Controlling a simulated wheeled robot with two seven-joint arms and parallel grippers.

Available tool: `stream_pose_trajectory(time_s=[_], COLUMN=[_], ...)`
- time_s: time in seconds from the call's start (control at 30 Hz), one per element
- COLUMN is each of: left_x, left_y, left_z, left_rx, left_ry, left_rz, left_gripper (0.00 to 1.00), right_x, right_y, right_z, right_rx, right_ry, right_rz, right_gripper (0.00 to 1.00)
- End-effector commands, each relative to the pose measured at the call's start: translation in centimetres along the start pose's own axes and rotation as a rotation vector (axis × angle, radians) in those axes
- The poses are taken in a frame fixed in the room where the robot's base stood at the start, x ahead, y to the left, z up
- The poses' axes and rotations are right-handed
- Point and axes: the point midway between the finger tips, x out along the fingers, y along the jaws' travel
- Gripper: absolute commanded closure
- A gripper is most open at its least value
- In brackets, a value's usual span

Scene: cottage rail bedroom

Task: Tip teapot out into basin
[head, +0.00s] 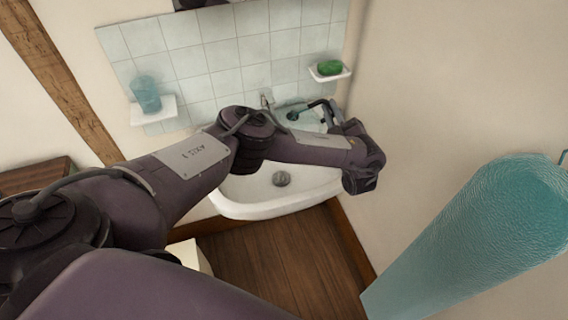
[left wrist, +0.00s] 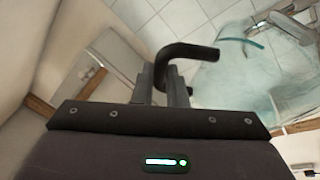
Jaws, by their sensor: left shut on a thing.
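The basin (head: 235,200) is a white wall sink with a dark drain, in the middle of the head view. My left arm crosses over it and hides part of it. The teapot (head: 292,115) shows small behind my left arm, as a teal see-through body with a black handle. In the left wrist view its pale teal body (left wrist: 240,75) is to the right of the fingers. My left gripper (left wrist: 165,85) is shut on the black handle. Whether anything is inside the teapot, and its exact tilt, I cannot tell. My right gripper is not in view.
A tap (head: 265,101) stands behind the basin. A teal cup (head: 146,94) is on a small shelf at left, and green soap (head: 330,68) lies on a dish at right. A large teal towel (head: 480,235) hangs at the right. Wooden floor (head: 285,260) shows below the basin.

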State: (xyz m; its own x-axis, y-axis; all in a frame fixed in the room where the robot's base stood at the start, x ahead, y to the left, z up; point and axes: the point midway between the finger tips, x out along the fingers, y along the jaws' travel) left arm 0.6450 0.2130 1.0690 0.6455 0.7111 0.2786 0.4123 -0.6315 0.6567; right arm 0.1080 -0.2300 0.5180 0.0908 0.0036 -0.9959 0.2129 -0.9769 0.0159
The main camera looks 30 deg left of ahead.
Motion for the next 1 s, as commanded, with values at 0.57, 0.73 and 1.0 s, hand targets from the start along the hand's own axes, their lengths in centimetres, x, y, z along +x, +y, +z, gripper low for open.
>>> stream_pose_trajectory(time_s=[0.57, 0.73, 1.0], left_x=[-0.5, -0.6, -0.8], left_y=[0.2, 0.2, 0.3], left_z=[1.2, 1.5, 2.0], left_rx=[0.055, 0.067, 0.090], left_ry=[0.003, 0.002, 0.002], left_rz=[0.024, 0.030, 0.038], left_gripper=[1.00, 1.00, 1.00], right_x=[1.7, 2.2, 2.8], right_y=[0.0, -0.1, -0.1], right_z=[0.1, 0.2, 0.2], right_rx=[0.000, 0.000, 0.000], right_ry=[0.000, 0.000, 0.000], right_rz=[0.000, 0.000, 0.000], right_gripper=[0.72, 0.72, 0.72])
